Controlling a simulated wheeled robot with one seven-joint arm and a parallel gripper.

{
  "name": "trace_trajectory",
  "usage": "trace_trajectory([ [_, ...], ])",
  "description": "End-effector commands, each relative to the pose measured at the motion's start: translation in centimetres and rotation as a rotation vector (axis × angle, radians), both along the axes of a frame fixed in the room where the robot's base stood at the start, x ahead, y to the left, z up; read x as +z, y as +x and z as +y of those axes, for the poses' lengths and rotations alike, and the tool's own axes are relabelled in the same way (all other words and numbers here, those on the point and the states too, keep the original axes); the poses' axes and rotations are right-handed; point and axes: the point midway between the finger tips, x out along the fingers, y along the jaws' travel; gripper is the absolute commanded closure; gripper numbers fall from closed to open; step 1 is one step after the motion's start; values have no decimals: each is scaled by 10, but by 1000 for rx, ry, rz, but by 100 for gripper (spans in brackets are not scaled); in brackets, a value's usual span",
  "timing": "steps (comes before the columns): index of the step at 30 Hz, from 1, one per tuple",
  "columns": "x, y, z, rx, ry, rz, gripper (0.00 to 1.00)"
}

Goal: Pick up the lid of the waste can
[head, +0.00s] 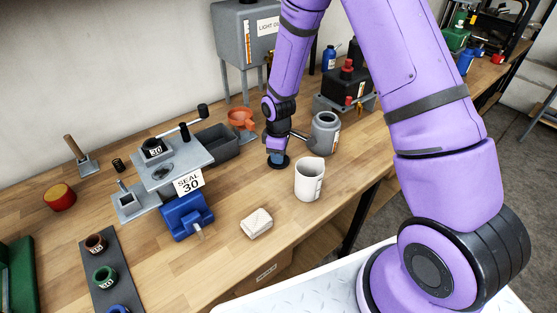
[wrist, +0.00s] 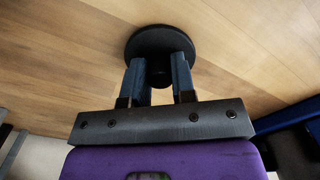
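The lid (wrist: 160,45) is a flat black disc with a small dark knob, lying flat over the wood in the wrist view. In the head view the lid (head: 279,162) is a dark disc under my gripper (head: 278,157), left of the open off-white can (head: 310,180). My gripper points down with its two blue fingers (wrist: 160,72) on either side of the knob. No clear gap shows between the fingers and the knob, so it looks shut on it. I cannot tell whether the lid touches the bench. The off-white can may be the waste can; its label is unreadable.
A grey spouted can (head: 325,132) stands just behind the off-white can. A grey press with a SEAL 30 sign (head: 189,183) and a blue block (head: 187,216) stand left. A pale block (head: 256,223) lies near the front edge. Bare wood surrounds the lid.

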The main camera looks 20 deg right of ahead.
Motion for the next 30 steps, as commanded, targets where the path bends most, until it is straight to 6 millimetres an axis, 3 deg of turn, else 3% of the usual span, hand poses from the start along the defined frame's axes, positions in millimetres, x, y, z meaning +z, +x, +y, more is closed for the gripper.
trace_trajectory([
  [13, 9, 1, 0, -1, 1, -4, 98],
  [24, 71, 1, -1, -2, 1, -4, 98],
  [30, 96, 0, 0, 0, 1, -2, 98],
])
